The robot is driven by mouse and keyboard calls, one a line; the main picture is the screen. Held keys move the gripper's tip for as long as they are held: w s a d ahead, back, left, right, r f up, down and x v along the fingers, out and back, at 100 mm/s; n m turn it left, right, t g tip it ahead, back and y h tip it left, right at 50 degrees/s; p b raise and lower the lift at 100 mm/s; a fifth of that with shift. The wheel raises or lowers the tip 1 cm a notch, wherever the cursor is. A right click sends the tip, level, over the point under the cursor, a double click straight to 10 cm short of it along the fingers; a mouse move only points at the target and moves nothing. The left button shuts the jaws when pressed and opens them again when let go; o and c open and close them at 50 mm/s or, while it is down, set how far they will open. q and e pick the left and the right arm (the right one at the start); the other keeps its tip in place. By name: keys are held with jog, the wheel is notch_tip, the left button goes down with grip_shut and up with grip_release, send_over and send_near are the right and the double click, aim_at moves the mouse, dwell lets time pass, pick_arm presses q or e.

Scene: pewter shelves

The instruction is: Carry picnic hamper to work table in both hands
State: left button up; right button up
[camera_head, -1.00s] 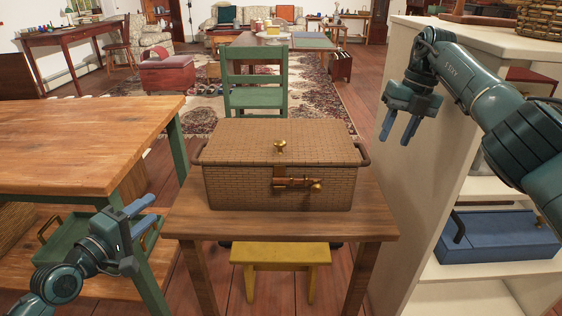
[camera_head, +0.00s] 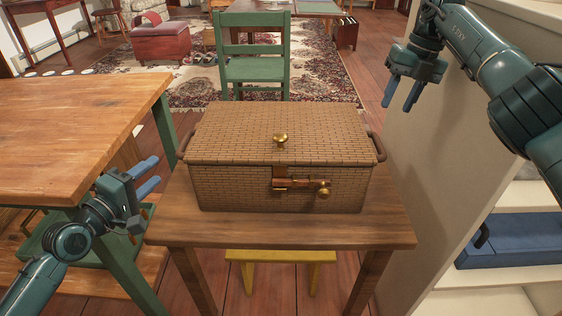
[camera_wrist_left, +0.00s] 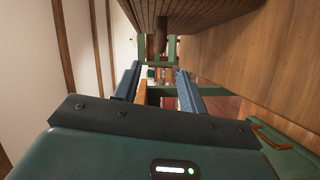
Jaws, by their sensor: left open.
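The picnic hamper (camera_head: 235,185), brown wicker with a lid knob, a front latch and a dark handle at each end, sits closed on a small wooden table (camera_head: 280,228). In the left wrist view the hamper (camera_wrist_left: 200,18) and one handle (camera_wrist_left: 160,38) show beyond the fingers. My left gripper (camera_head: 153,174) is open and empty, left of the hamper and apart from its left handle (camera_head: 186,142). My right gripper (camera_head: 401,95) is open and empty, above and right of the right handle (camera_head: 377,147). Which table is the work table I cannot tell.
A wood-topped table with green legs (camera_head: 80,125) stands at the left, close to my left arm. A pale shelf unit (camera_head: 440,170) with a blue case (camera_head: 520,240) stands at the right. A green chair (camera_head: 252,60) is behind the hamper and a yellow stool (camera_head: 280,256) below.

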aim_at(187, 143)
pick_arm(q)
jog(key=x, duration=1.2)
jog(key=shift+w+d, duration=0.15)
jog(key=shift+w, duration=0.15)
pick_arm(e)
jog(key=f, duration=0.4)
jog(key=a+f, duration=0.1)
jog(key=f, duration=0.3)
jog(key=a+f, duration=0.1)
jog(key=f, duration=0.3)
jog(key=shift+w+a+f, duration=0.1)
jog(key=shift+a+f, duration=0.05)
jog(key=shift+a, duration=0.05)
pick_arm(q)
jog(key=shift+c, duration=0.2)
pick_arm(e)
jog(key=shift+c, duration=0.2)
pick_arm(q)
grip_shut()
pick_arm(e)
grip_shut()
pick_arm(q)
jog(key=shift+f, duration=0.1)
jog(key=shift+r, duration=0.3)
pick_arm(e)
jog(key=shift+r, duration=0.25)
